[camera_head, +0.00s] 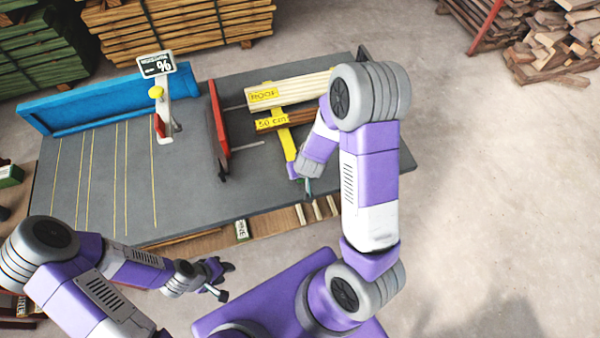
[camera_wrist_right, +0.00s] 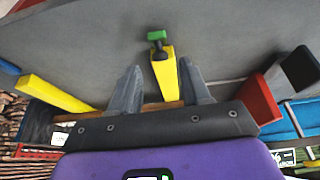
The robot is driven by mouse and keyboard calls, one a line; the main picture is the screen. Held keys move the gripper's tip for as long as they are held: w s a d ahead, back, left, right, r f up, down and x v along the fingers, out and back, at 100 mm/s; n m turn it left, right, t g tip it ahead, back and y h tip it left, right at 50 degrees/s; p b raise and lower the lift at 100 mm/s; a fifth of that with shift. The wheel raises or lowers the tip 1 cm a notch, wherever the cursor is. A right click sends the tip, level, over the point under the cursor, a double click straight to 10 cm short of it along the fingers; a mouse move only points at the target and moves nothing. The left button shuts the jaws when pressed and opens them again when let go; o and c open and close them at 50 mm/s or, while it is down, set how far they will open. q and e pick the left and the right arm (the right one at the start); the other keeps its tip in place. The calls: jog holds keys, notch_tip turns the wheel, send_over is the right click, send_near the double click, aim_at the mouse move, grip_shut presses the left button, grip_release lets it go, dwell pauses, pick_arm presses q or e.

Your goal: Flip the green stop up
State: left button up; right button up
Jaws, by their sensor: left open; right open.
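The green stop (camera_wrist_right: 157,35) shows in the right wrist view as a small green block on a dark hinge piece. It sits at the end of a yellow bar (camera_wrist_right: 164,75) that lies on the grey table. My right gripper (camera_wrist_right: 159,72) is open, its two grey fingers apart on either side of the yellow bar, with the stop beyond the fingertips. No contact with the stop is visible. In the head view my right wrist largely hides the stop area. My left gripper (camera_head: 224,281) is open and empty in front of the table's near edge.
The table (camera_head: 90,200) carries a red fence (camera_head: 219,130), a white post with a percent sign (camera_head: 156,65), a blue rail (camera_head: 90,105), and boards labelled ROOF (camera_head: 305,90) and 50 cm (camera_head: 272,123). Its left half is mostly clear. Wood stacks stand behind.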

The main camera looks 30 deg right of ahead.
jog(key=shift+b+x, duration=0.35)
jog(key=shift+x, duration=1.25)
jog(key=shift+c, duration=0.3)
grip_shut()
